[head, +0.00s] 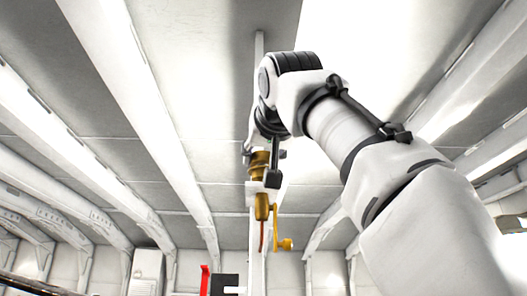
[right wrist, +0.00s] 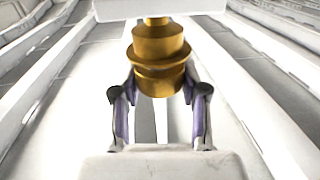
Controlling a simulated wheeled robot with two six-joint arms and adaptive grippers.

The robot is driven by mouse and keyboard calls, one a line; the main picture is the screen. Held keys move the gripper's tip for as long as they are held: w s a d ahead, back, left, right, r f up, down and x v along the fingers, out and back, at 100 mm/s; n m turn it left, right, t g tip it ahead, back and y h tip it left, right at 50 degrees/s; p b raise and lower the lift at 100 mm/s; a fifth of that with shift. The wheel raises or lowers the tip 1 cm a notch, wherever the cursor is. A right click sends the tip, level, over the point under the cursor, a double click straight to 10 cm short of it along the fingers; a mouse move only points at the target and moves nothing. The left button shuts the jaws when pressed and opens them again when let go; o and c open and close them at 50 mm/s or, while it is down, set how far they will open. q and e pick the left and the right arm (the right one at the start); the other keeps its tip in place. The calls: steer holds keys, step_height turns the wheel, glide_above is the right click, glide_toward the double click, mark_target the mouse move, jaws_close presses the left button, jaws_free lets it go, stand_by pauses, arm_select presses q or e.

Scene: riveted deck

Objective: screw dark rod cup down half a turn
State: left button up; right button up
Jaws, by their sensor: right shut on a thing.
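The rod cup (head: 259,164) is a stepped, brass-coloured round piece on a white upright post (head: 258,100), darker in the head view than in the right wrist view (right wrist: 158,50). It sits above a white bracket (head: 253,187). My right gripper (head: 264,172) is shut on the cup, with one finger on each side of it in the right wrist view (right wrist: 159,85). In the head view the wrist and a dark finger hide part of the cup. Below the bracket hangs a brass body (head: 262,207). My left gripper is not in view.
A yellow crank handle (head: 282,236) sticks out right below the bracket, beside a thin copper-coloured rod (head: 262,236). A red piece (head: 205,280) and a black piece (head: 223,285) show low down. The space left of the post looks clear.

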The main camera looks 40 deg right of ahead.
steer(key=m+g+h+p, duration=0.1)
steer(key=m+g+h, duration=0.1)
steer(key=h, duration=0.1)
steer(key=m+g+h+p, duration=0.1)
steer(key=shift+w+a+r+m+h+p, duration=0.1)
steer(key=shift+r+m+h+p, duration=0.15)
steer(key=shift+m+h+p, duration=0.05)
steer(key=m+g+h+p, duration=0.2)
steer(key=g, duration=0.1)
steer(key=m+g+h+p, duration=0.2)
steer(key=m+g+p, duration=0.1)
steer(key=g, duration=0.1)
steer(key=shift+h+p, duration=0.35)
steer(key=shift+h, duration=0.05)
steer(key=m+g+p, duration=0.2)
steer(key=g, duration=0.1)
steer(key=shift+f+h, duration=0.15)
steer(key=shift+h, duration=0.25)
steer(key=shift+f+m+g+p, duration=0.2)
steer(key=shift+m+g+p, duration=0.3)
steer(key=shift+m+g, duration=0.3)
steer(key=shift+g, duration=0.3)
steer(key=o, duration=1.1)
steer(key=shift+o, duration=0.3)
steer(key=shift+w+d+f, duration=0.1)
steer(key=shift+d, duration=0.3)
steer(key=shift+a, duration=0.25)
